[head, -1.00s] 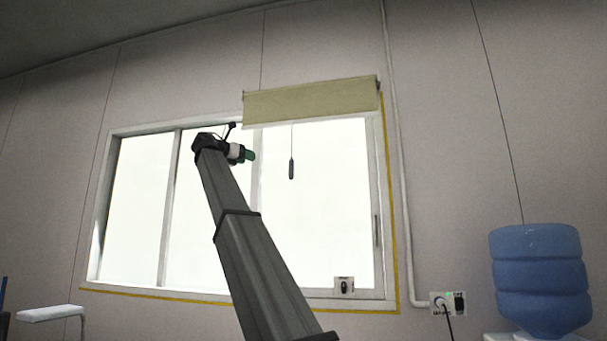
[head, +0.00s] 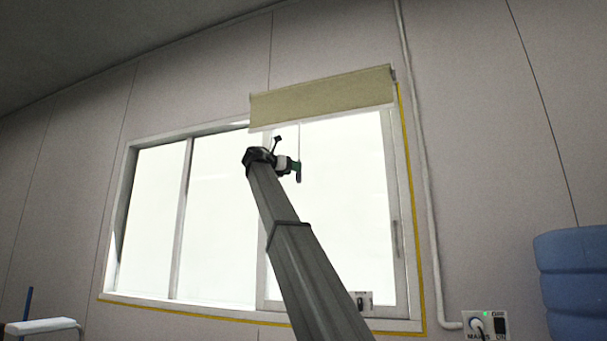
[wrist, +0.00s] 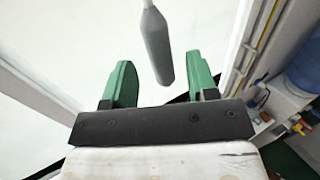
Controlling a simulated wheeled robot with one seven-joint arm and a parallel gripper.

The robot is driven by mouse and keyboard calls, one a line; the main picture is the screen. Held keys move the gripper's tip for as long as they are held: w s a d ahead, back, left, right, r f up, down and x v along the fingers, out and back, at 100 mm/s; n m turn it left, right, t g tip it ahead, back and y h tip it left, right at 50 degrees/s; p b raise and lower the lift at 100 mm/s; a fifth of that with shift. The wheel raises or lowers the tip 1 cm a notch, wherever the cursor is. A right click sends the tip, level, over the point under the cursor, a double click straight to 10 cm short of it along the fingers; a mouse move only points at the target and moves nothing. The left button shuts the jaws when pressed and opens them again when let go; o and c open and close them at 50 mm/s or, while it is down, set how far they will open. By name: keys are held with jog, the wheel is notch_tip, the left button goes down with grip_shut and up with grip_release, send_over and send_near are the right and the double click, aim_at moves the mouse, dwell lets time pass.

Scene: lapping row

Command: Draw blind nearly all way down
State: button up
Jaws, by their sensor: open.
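The beige blind (head: 322,97) is rolled mostly up and covers only the top of the window's right part. A thin cord hangs from it with a dark grey pull (head: 299,176) at its end. My gripper (head: 295,167) is beside the pull in the head view, partly overlapping it. In the wrist view, the pull (wrist: 157,48) hangs between and slightly beyond the two green fingers of my gripper (wrist: 159,80). The fingers are spread open and do not visibly touch the pull.
The bright window (head: 225,215) has a white frame and yellow edging. A wall control box (head: 485,325) and a blue water bottle (head: 572,270) are at the right. A white-topped item (head: 40,326) stands at lower left. The wrist view shows a cluttered shelf at right.

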jog(key=shift+x, duration=2.95)
